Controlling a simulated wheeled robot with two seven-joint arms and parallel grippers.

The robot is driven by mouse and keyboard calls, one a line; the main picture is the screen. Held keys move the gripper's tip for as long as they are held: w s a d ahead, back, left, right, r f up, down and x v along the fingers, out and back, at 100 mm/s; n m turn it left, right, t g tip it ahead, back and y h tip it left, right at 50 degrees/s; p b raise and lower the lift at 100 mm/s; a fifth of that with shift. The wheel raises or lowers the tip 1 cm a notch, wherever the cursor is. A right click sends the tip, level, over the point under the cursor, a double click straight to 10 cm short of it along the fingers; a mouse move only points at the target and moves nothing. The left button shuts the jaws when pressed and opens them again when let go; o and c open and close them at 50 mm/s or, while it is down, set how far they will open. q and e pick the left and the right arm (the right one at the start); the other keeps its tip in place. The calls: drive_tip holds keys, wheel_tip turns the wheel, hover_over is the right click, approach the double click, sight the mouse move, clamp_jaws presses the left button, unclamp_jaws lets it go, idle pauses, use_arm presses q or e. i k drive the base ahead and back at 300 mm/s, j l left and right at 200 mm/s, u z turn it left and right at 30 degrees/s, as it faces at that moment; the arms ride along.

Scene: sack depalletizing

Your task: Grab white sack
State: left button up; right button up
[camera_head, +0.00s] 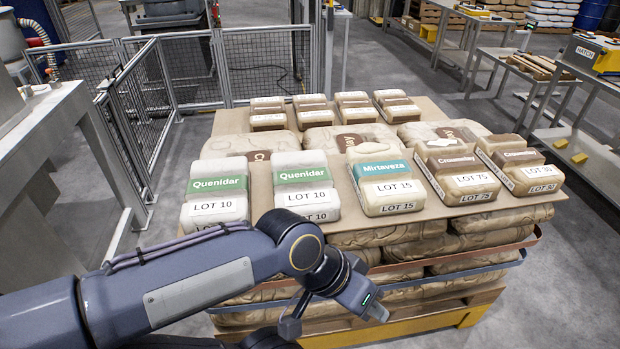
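Two white sacks with green Quenidar bands and LOT 10 labels lie side by side at the front left of the top board: the left white sack (215,207) and the right white sack (305,203). My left arm crosses the lower left and hides part of the left sack's front edge. My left gripper (334,318) hangs in front of the stack, below the level of the small sacks. Its two fingers look spread apart, with nothing seen between them. It touches neither white sack. My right gripper is not in view.
Right of the white sacks lie a blue-banded Mirtaveza sack (384,186) and brown Lot-marked sacks (456,176). All rest on a cardboard sheet (345,223) over larger brown sacks (385,236). A mesh fence (140,115) stands at left, metal tables at right.

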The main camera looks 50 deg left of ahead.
sight(304, 181)
drive_tip(key=i+l+u, duration=0.1)
drive_tip(key=u, duration=0.3)
drive_tip(key=i+l+u, duration=0.15)
drive_tip(key=u, duration=0.25)
drive_tip(key=i+l+u, duration=0.25)
drive_tip(key=u, duration=0.15)
drive_tip(key=i+u, duration=0.1)
drive_tip(key=u, duration=0.35)
drive_tip(key=i+l+u, duration=0.1)
drive_tip(key=u, duration=0.35)
drive_tip(key=l+u, duration=0.2)
drive_tip(key=u, duration=0.25)
drive_tip(key=i+l+u, duration=0.1)
drive_tip(key=u, duration=0.35)
drive_tip(key=l+u, duration=0.25)
drive_tip(key=u, duration=0.2)
drive_tip(key=l+u, duration=0.15)
drive_tip(key=u, duration=0.35)
drive_tip(key=l+u, duration=0.6)
drive_tip(key=j, duration=0.1)
